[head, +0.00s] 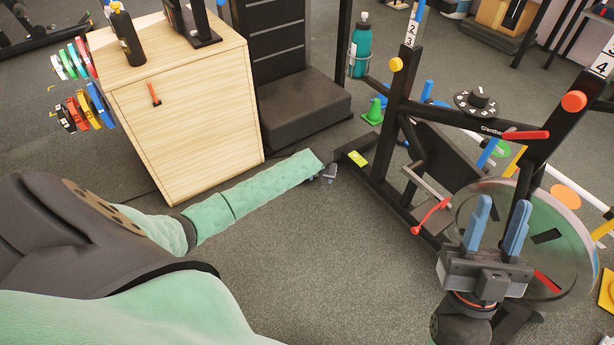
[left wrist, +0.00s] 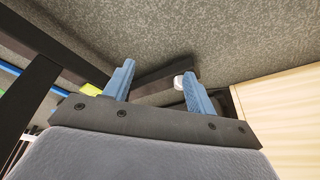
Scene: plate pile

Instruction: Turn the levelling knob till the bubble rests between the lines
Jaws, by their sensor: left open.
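A small yellow-green level (head: 357,158) sits on a black foot beam of the rack; it also shows, partly cut off by a finger, in the left wrist view (left wrist: 91,89). Its bubble and lines are too small to make out. A pale round knob (left wrist: 179,80) shows by the end of the beam in the left wrist view, just left of the right finger's tip. My right gripper (head: 499,225) is open and empty, in front of a clear disc.
The black rack (head: 393,110) has a red-handled crank (head: 430,215) and a clear disc (head: 570,235) at the right. The grey floor in front is clear.

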